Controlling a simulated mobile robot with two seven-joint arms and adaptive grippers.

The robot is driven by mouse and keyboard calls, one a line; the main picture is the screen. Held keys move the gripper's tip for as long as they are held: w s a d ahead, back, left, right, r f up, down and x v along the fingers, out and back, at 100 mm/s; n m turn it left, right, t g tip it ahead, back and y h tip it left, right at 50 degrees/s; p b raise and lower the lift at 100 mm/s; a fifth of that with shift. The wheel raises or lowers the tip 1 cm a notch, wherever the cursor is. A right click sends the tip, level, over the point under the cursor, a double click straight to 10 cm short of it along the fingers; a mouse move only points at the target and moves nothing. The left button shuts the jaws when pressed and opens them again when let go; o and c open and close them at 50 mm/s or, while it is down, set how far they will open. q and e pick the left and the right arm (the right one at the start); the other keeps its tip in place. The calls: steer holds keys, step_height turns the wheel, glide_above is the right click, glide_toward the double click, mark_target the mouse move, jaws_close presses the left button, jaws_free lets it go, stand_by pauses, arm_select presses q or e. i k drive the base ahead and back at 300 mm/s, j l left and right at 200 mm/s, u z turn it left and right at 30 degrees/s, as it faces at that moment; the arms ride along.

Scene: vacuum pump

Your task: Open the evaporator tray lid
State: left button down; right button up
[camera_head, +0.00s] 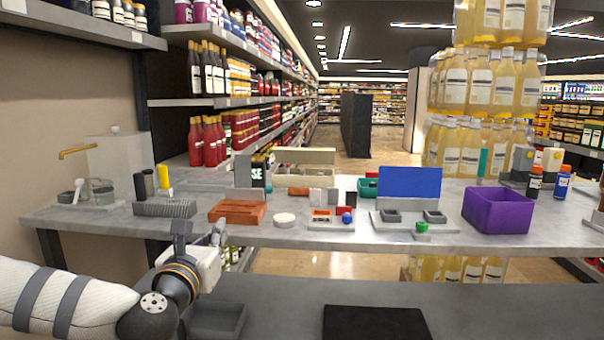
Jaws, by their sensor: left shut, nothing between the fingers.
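No part is clearly marked as the evaporator tray, and I cannot tell which piece is its lid. A blue panel (410,182) stands upright at the back of a grey base (388,226) with two small dark wells. A reddish-brown slotted block (237,212) lies left of the middle, with a grey upright plate (242,172) behind it. My left gripper (217,232) is shut and empty, in front of the bench's front edge, below the block in the picture and apart from the blue panel. My right gripper is out of view.
A purple open box (497,209) stands right on the grey bench (340,237). A white disc (285,220) and several small coloured parts lie in the middle. Glassware (102,192) stands far left. In front are a dark tray (215,318) and a black flat piece (375,323).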

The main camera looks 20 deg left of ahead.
mark_target(303, 154)
steer(key=i, duration=1.4)
